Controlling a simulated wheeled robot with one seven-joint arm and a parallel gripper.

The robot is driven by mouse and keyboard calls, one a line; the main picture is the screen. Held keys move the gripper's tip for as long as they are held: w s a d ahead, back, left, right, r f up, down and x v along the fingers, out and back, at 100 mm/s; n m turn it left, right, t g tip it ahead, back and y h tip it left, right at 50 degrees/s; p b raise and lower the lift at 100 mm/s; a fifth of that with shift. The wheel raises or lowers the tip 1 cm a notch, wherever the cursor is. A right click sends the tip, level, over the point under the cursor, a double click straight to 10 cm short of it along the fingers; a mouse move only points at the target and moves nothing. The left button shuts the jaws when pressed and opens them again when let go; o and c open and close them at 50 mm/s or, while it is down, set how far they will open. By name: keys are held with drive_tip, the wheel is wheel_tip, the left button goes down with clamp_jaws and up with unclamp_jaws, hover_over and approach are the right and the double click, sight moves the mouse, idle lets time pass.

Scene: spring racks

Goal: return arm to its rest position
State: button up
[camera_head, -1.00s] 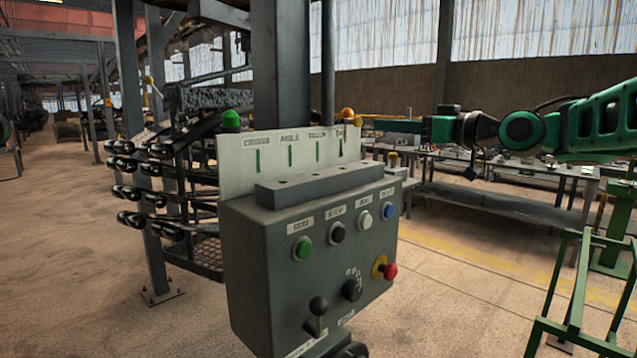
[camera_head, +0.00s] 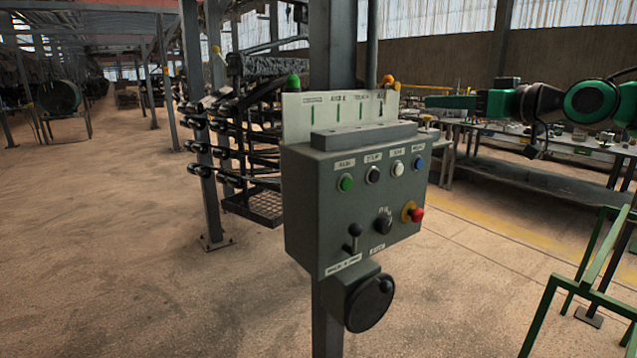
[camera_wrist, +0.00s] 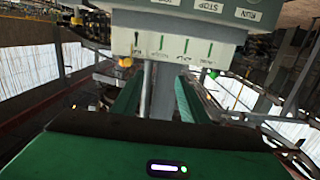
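My green arm reaches in from the right edge of the head view, and my gripper (camera_head: 445,102) points left at its end. In the wrist view my gripper (camera_wrist: 158,90) shows two green fingers apart with nothing between them, so it is open. The grey control box (camera_head: 350,210) stands on a post, left of my gripper in the head view. It shows upside down in the wrist view (camera_wrist: 185,18), beyond the fingertips. No contact between gripper and box is visible.
A rack with dark spring-like parts (camera_head: 215,150) stands behind the box at left. A workbench (camera_head: 570,175) stands behind my arm at right. A green frame (camera_head: 590,270) stands at the lower right. The floor at left is clear.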

drive_tip(key=s+d+f+m+g+h, duration=0.2)
drive_tip(key=s+d+f+h, duration=0.15)
drive_tip(key=f, duration=0.35)
drive_tip(key=s+d+f+m+g+h, duration=0.2)
drive_tip(key=s+d+f, duration=0.15)
drive_tip(key=f, duration=0.45)
drive_tip(key=s+d+f+m+g+h, duration=0.2)
drive_tip(key=s+d+f, duration=0.15)
drive_tip(key=f, duration=0.35)
drive_tip(key=s+d+f+m+g+h, duration=0.1)
drive_tip(key=s+f+m+g, duration=0.2)
drive_tip(key=s+f, duration=0.4)
drive_tip(key=s+d+f+m+g+h, duration=0.1)
drive_tip(key=s+f+m+g, duration=0.3)
drive_tip(key=s, duration=1.7)
wheel_tip(320, 180, down, 3)
drive_tip(key=shift+s+d+f+g, duration=0.15)
drive_tip(key=shift+s+d+g, duration=0.25)
drive_tip(key=shift+d+g, duration=0.25)
drive_tip(key=shift+w+f, duration=0.25)
drive_tip(key=shift+w, duration=0.4)
